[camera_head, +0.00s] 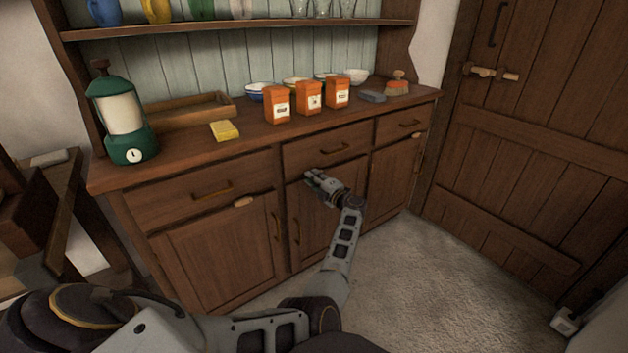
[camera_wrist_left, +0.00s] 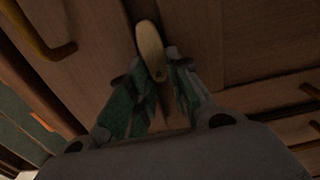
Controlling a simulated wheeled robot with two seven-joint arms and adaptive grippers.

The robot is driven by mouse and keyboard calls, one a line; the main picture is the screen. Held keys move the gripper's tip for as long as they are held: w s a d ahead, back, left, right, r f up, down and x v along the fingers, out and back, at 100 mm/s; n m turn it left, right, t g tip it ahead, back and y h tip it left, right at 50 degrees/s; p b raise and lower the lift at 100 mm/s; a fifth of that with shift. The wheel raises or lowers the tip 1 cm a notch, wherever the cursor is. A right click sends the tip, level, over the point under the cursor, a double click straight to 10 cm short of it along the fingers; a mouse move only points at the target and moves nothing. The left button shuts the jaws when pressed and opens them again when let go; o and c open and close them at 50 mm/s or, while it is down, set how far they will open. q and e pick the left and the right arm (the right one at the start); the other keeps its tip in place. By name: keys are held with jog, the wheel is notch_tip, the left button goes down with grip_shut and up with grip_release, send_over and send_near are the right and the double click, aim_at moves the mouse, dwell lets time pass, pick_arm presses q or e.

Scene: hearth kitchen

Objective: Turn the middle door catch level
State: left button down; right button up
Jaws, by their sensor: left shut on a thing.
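The middle door (camera_head: 315,220) of the wooden dresser is closed under the middle drawer. Its catch is hidden behind my gripper in the head view. In the left wrist view the pale, rounded catch (camera_wrist_left: 150,50) sits between my fingers, its long side running roughly along the dark seam beside it. I cannot tell its exact tilt. My left gripper (camera_head: 312,181) is at the top of the middle door; in the left wrist view its green-padded fingers (camera_wrist_left: 158,95) are shut on the catch's near end. My right gripper is not in view.
The left door's catch (camera_head: 243,202) lies nearly level; the right door's catch (camera_head: 418,142) looks upright. Drawer handles (camera_head: 328,147) stick out above. The floor (camera_head: 420,265) in front is clear.

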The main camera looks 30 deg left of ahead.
pick_arm(q)
jog(key=c, duration=1.3)
grip_release()
jog(key=shift+m+p, duration=0.3)
jog(key=shift+m, duration=0.1)
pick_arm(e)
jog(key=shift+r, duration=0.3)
